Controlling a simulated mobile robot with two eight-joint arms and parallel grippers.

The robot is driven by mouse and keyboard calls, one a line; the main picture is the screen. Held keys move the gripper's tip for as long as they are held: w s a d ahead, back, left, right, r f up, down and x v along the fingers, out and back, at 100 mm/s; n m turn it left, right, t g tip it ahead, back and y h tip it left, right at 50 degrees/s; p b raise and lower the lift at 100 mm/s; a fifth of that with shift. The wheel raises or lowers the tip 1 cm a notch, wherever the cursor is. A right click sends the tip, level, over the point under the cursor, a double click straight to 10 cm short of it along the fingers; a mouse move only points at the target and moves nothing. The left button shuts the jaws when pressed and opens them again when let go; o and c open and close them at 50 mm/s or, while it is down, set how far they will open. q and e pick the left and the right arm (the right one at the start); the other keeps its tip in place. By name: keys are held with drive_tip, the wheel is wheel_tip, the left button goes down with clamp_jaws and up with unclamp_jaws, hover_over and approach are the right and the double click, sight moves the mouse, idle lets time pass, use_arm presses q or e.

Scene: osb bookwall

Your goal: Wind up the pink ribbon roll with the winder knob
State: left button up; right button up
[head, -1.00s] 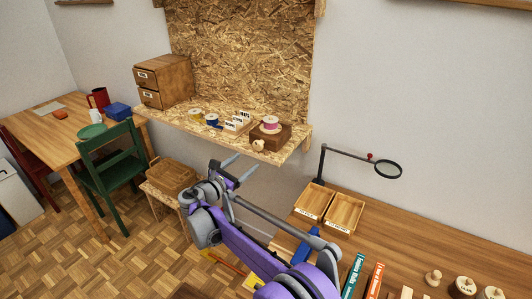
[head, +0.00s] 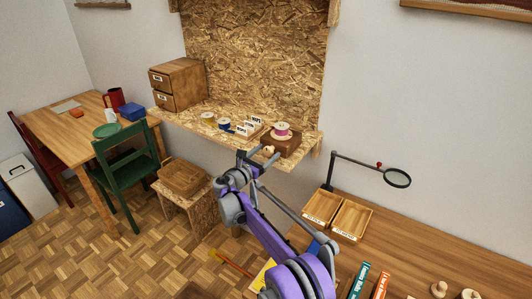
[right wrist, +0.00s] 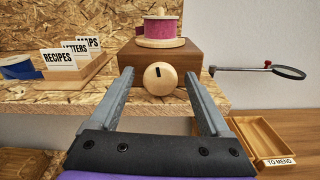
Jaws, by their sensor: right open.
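The pink ribbon roll (head: 282,130) sits on a wooden winder box (head: 284,144) near the right end of the chipboard shelf. It also shows in the right wrist view (right wrist: 162,30), upright on a pale wooden base. The winder knob (right wrist: 160,77) is a round pale wooden disc with a dark slot, on the front of the box; it shows small in the head view (head: 268,151). My right gripper (right wrist: 161,78) is open, its fingers to the left and right of the knob in the picture, with gaps on both sides. I cannot tell how far short of the knob the fingertips are. My left gripper is not in view.
A card holder (right wrist: 68,80) with RECIPES, LETTERS and MAPS cards stands left of the winder box. A blue ribbon roll (head: 224,124) lies beside it. A magnifier (head: 397,178) and two trays stand on the bench at the right. The shelf front is clear.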

drive_tip(key=shift+c, duration=0.3)
clamp_jaws()
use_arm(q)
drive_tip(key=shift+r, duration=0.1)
use_arm(e)
drive_tip(key=m+p, duration=0.1)
drive_tip(key=m, duration=0.3)
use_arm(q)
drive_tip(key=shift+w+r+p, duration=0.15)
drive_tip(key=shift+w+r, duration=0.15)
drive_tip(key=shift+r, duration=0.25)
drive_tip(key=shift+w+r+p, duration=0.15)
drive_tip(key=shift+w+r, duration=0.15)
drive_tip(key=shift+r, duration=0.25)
use_arm(e)
drive_tip(key=shift+m, duration=1.4)
